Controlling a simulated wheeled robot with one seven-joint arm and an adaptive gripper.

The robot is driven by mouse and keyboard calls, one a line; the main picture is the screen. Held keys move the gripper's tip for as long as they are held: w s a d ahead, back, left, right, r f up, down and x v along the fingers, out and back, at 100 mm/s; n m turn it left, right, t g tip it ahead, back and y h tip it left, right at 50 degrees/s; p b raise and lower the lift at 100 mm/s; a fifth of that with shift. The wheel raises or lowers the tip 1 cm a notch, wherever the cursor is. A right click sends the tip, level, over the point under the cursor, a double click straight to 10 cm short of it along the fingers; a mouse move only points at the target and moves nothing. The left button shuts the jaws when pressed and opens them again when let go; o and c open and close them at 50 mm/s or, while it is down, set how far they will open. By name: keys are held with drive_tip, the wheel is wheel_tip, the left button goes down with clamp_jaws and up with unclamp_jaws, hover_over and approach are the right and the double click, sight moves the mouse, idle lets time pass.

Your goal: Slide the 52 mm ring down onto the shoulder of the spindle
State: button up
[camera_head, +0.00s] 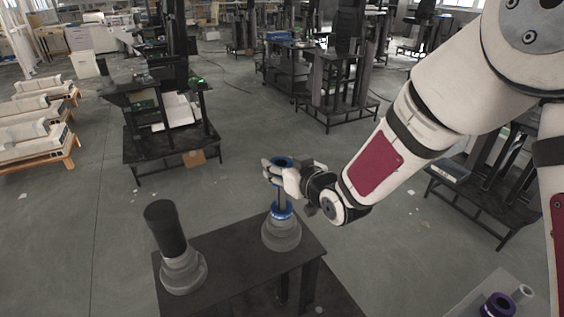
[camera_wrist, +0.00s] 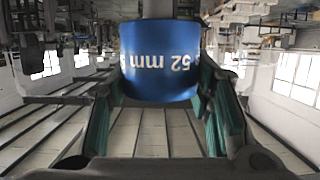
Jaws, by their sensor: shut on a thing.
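My gripper (camera_head: 280,172) is shut on the blue 52 mm ring (camera_head: 282,161), high above the table. In the wrist view the ring (camera_wrist: 160,62) sits between the green finger pads of my gripper (camera_wrist: 162,85), its "52 mm" label upside down. A blue band (camera_head: 281,211) sits low around the shaft, on top of the grey base. A grey cylinder (camera_wrist: 157,8) shows beyond the ring in the wrist view.
A dark table (camera_head: 228,248) carries the spindle. On its left stands a black cylinder (camera_head: 166,228) on another grey stepped base (camera_head: 184,272). A purple ring (camera_head: 497,305) lies on a grey surface at the lower right. Racks and pallets stand farther back on open floor.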

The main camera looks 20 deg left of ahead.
sight(284, 195)
drive_tip(key=shift+f+b, duration=1.65)
drive_tip(key=shift+f, duration=2.7)
drive_tip(key=o, duration=1.5)
drive_tip(key=shift+f, duration=0.1)
drive_tip(key=shift+s+d, duration=0.1)
drive_tip(key=v, duration=0.7)
drive_tip(key=shift+d, duration=0.1)
